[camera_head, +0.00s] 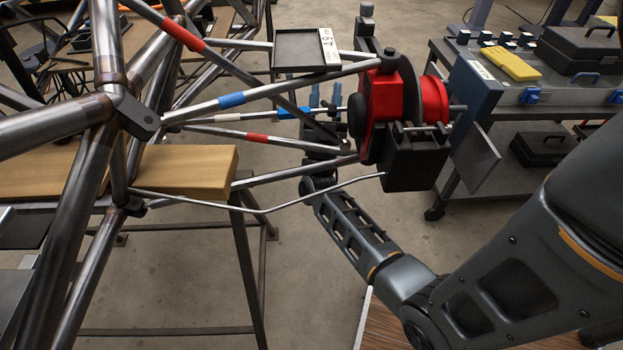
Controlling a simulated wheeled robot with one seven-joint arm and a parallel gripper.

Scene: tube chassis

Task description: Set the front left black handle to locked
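I cannot tell for certain which part is the front left black handle. A black clamp-like piece (136,116) sits at the tube joint on the left, and a smaller black piece (134,206) sits below it. My arm enters from the lower right and reaches up behind the red hub. Two slim blue uprights, apart from each other, show above my wrist and look like the fingers of my gripper (325,96). Rods and the hub assembly partly hide my wrist. Whether the fingers touch or hold anything cannot be made out.
The red and black hub (382,110) and the suspension rods (262,94) stand close to my arm. A black tray (299,51) is above them. A wooden block (190,170) lies left. A grey cart (540,100) with cases stands at right. Open floor shows lower middle.

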